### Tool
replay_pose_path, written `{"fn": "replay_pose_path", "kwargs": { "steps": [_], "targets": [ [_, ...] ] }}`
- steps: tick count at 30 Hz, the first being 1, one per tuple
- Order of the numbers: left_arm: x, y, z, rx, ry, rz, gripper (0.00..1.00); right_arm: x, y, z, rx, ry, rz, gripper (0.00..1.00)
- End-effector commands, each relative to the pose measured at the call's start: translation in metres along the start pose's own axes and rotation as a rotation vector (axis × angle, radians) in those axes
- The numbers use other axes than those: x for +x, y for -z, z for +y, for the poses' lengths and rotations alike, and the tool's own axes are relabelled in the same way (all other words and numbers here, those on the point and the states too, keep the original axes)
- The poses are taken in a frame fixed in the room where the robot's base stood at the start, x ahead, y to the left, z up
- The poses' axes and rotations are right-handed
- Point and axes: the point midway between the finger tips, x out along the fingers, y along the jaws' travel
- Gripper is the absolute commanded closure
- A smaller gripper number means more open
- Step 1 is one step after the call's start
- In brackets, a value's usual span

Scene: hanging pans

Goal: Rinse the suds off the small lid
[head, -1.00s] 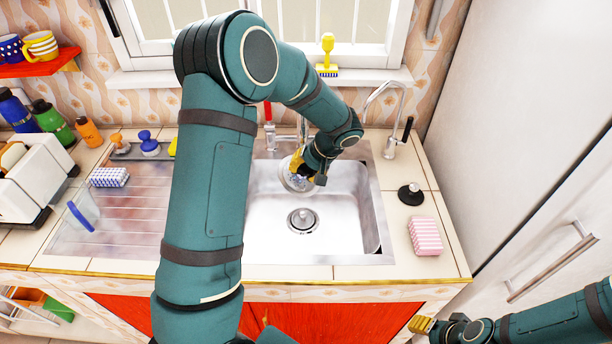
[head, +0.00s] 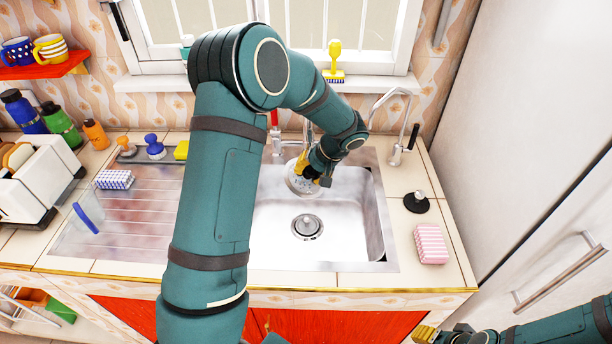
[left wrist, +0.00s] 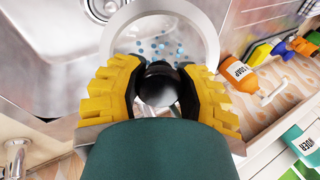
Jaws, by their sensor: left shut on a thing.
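The small lid (head: 299,187) is a round pale disc with a metal rim, over the back left of the sink basin (head: 345,215), near the faucet (head: 306,135). In the left wrist view its rim (left wrist: 203,25) arches beyond my fingers, and bluish suds dots show on its clear middle. My left gripper (head: 315,172) is shut on the lid's dark knob; its yellow fingers flank the knob in the left wrist view (left wrist: 160,88). Water from the faucet cannot be made out. My right gripper (head: 425,333) is at the lower right, away from the sink; its opening is unclear.
A black disc with a knob (head: 416,203) and a pink striped sponge (head: 431,243) lie right of the sink. An orange soap bottle (left wrist: 240,75) and brushes stand behind. The front basin is clear.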

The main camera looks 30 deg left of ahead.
Motion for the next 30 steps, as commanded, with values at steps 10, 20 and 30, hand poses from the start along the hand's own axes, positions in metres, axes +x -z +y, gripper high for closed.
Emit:
{"fn": "replay_pose_path", "kwargs": {
  "steps": [10, 20, 30],
  "targets": [
    [-0.0038, 0.0039, 0.0081, -0.001, 0.001, 0.000, 1.00, 0.0039, -0.0005, 0.0015, 0.000, 0.000, 0.000, 0.53],
    [-0.0028, 0.0030, 0.0060, -0.001, 0.001, 0.001, 1.00, 0.0054, -0.0007, 0.0020, 0.000, 0.000, 0.000, 0.53],
    [0.0008, -0.0006, -0.0015, 0.001, 0.000, 0.001, 1.00, 0.0102, -0.0014, 0.0039, 0.000, 0.000, 0.000, 0.53]
  ]
}}
